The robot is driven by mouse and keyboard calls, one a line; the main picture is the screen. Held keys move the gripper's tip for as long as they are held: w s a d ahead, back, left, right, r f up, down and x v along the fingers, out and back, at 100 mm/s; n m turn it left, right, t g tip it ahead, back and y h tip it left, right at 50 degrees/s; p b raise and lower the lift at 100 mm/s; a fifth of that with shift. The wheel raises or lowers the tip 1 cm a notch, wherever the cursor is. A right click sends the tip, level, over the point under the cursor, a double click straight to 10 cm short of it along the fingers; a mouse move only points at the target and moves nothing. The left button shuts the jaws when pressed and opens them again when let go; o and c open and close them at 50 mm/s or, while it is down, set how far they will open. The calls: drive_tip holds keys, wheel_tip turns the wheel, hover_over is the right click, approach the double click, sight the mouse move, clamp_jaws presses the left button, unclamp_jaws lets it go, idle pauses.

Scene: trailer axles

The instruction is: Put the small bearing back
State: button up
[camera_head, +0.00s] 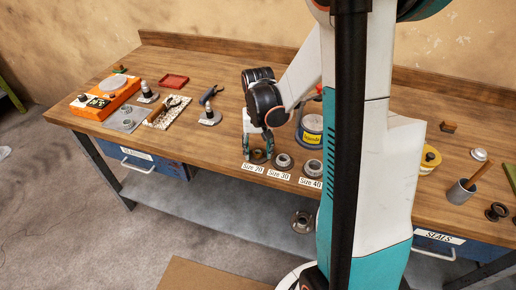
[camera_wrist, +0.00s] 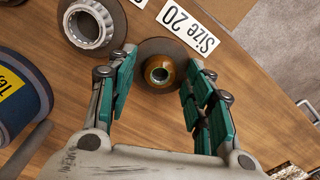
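A small bronze-coloured bearing (camera_wrist: 160,71) sits at the middle of a dark round disc (camera_wrist: 153,47) beside the "Size 20" label (camera_wrist: 187,27). In the head view the bearing (camera_head: 258,157) is partly hidden by my gripper (camera_head: 257,152). My gripper also shows in the wrist view (camera_wrist: 160,82), pointing down with its two green-padded fingers apart. The fingertips are on either side of the bearing, with visible gaps. Whether the bearing is fully seated on the disc I cannot tell.
Larger bearings stand by "Size 30" (camera_head: 284,161) and "Size 40" (camera_head: 312,167). A blue grease tub (camera_head: 310,130) is close behind on the right. An orange scale (camera_head: 105,96), a grey plate (camera_head: 125,119) and a red tray (camera_head: 174,80) are on the left.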

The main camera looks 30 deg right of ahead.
wheel_tip(320, 180, up, 12)
drive_tip(key=p, duration=0.4)
drive_tip(key=shift+r, duration=0.15)
drive_tip(key=shift+a, duration=0.1)
